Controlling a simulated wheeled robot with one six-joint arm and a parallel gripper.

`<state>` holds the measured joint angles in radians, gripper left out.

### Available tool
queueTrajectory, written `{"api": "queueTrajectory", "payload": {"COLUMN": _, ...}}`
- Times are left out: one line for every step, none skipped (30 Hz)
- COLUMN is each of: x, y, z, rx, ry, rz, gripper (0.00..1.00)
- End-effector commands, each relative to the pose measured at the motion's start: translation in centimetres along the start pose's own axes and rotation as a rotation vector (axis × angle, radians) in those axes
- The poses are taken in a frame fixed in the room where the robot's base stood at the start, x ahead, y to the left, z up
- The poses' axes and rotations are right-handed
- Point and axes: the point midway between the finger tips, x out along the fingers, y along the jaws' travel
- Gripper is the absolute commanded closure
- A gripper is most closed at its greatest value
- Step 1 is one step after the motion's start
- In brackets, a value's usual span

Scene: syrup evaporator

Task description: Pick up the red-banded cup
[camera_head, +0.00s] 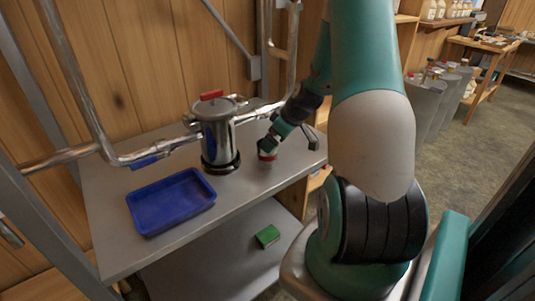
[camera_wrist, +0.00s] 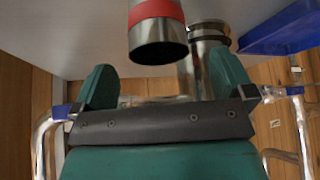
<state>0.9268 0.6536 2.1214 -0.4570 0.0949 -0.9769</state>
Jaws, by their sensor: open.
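The red-banded cup (camera_head: 267,154) stands on the grey metal shelf top (camera_head: 255,185), mostly covered by my gripper (camera_head: 272,142) in the head view. In the wrist view, which looks upside down, the shiny steel cup (camera_wrist: 158,42) with its red band shows at top centre. My gripper (camera_wrist: 165,82) is open there, with its two teal fingers apart. Nothing is held. I cannot tell whether a finger touches the cup.
A steel canister (camera_head: 217,135) with a red lid handle stands left of the cup; it shows behind the cup in the wrist view (camera_wrist: 193,75). A blue tray (camera_head: 148,230) sits at front left. Metal pipes (camera_head: 150,157) run behind. A green block (camera_head: 267,236) lies on the lower shelf.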

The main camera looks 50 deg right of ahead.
Motion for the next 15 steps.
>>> {"api": "queueTrajectory", "payload": {"x": 0.6, "y": 0.0, "z": -0.1, "rx": 0.000, "ry": 0.000, "rz": -0.001, "gripper": 0.00}}
{"api": "queueTrajectory", "payload": {"x": 0.9, "y": 0.0, "z": -0.1, "rx": 0.000, "ry": 0.000, "rz": -0.001, "gripper": 0.00}}
{"api": "queueTrajectory", "payload": {"x": 1.2, "y": 0.0, "z": 0.0, "rx": 0.000, "ry": 0.000, "rz": 0.000, "gripper": 0.00}}
{"api": "queueTrajectory", "payload": {"x": 1.3, "y": 0.0, "z": 0.0, "rx": 0.000, "ry": 0.000, "rz": 0.000, "gripper": 0.00}}
{"api": "queueTrajectory", "payload": {"x": 1.5, "y": 0.0, "z": 0.0, "rx": 0.000, "ry": 0.001, "rz": 0.001, "gripper": 0.00}}
{"api": "queueTrajectory", "payload": {"x": 1.6, "y": 0.0, "z": 0.0, "rx": 0.000, "ry": 0.001, "rz": 0.001, "gripper": 0.00}}
{"api": "queueTrajectory", "payload": {"x": 1.8, "y": 0.0, "z": 0.0, "rx": 0.001, "ry": 0.000, "rz": 0.000, "gripper": 0.00}}
{"api": "queueTrajectory", "payload": {"x": 2.1, "y": 0.0, "z": 0.1, "rx": 0.001, "ry": -0.001, "rz": -0.001, "gripper": 0.00}}
{"api": "queueTrajectory", "payload": {"x": 2.5, "y": 0.0, "z": 0.2, "rx": 0.001, "ry": -0.001, "rz": -0.002, "gripper": 0.00}}
{"api": "queueTrajectory", "payload": {"x": 2.8, "y": 0.1, "z": 0.3, "rx": 0.001, "ry": -0.001, "rz": -0.002, "gripper": 0.00}}
{"api": "queueTrajectory", "payload": {"x": 3.2, "y": 0.1, "z": 0.4, "rx": 0.001, "ry": -0.001, "rz": -0.003, "gripper": 0.00}}
{"api": "queueTrajectory", "payload": {"x": 3.8, "y": 0.1, "z": 0.5, "rx": 0.001, "ry": -0.001, "rz": -0.003, "gripper": 0.00}}
{"api": "queueTrajectory", "payload": {"x": 4.2, "y": 0.1, "z": 0.6, "rx": 0.002, "ry": -0.001, "rz": -0.003, "gripper": 0.00}}
{"api": "queueTrajectory", "payload": {"x": 4.6, "y": 0.2, "z": 0.8, "rx": 0.002, "ry": -0.001, "rz": -0.003, "gripper": 0.00}}
{"api": "queueTrajectory", "payload": {"x": 5.2, "y": 0.2, "z": 0.7, "rx": 0.000, "ry": 0.000, "rz": -0.002, "gripper": 0.00}}
